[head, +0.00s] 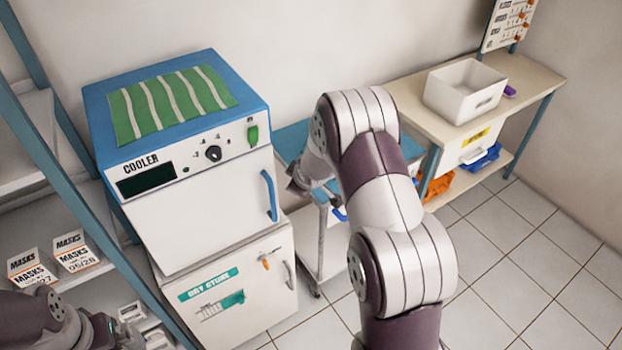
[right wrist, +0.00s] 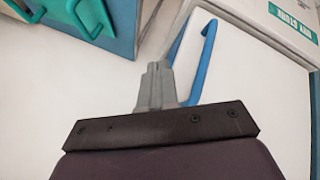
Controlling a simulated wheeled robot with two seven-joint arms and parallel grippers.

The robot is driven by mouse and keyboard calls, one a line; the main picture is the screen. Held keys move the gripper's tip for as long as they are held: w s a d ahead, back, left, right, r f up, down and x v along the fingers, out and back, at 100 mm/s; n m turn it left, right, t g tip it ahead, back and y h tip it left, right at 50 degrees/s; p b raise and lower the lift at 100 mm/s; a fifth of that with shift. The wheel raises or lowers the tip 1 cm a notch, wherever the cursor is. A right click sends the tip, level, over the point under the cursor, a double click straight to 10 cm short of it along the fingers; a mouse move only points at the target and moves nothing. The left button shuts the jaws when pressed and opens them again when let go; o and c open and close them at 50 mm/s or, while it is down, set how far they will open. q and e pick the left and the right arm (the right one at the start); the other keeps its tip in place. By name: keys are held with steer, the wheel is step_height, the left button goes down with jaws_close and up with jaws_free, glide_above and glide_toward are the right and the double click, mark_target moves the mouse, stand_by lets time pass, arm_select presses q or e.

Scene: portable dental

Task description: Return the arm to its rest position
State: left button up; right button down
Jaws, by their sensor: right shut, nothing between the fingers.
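My right arm (head: 383,190) reaches up through the middle of the head view and bends over at the top. My right gripper (head: 298,188) is in front of the cooler's right side, next to the blue-topped cart. In the right wrist view its grey fingers (right wrist: 157,85) are shut together and empty. A blue handle bar (right wrist: 206,62) lies just beyond the fingers there; I cannot tell whether they touch. My left gripper (head: 105,328) is low at the left by the shelf, partly cut off, and its jaw opening is unclear.
The cooler (head: 205,225) with a striped green cloth (head: 170,103) stands on the dry store cabinet (head: 225,310). Mask boxes (head: 75,252) sit on the left shelf. A bench (head: 535,75) with a white bin (head: 463,92) is at the right. Tiled floor (head: 520,270) is clear there.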

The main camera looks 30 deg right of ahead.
steer(key=s+r+m+g+p, duration=0.1)
steer(key=s+m+g, duration=0.3)
steer(key=s, duration=0.7)
steer(key=s+a+r+m, duration=0.1)
steer(key=s+a+r, duration=0.3)
steer(key=s, duration=0.3)
steer(key=s+a+r+m+g+y, duration=0.1)
steer(key=s+a+r, duration=0.3)
steer(key=s+a, duration=0.3)
steer(key=shift+s+a+m+g, duration=0.3)
steer(key=shift+s+a+r, duration=0.1)
steer(key=shift+s+r, duration=0.05)
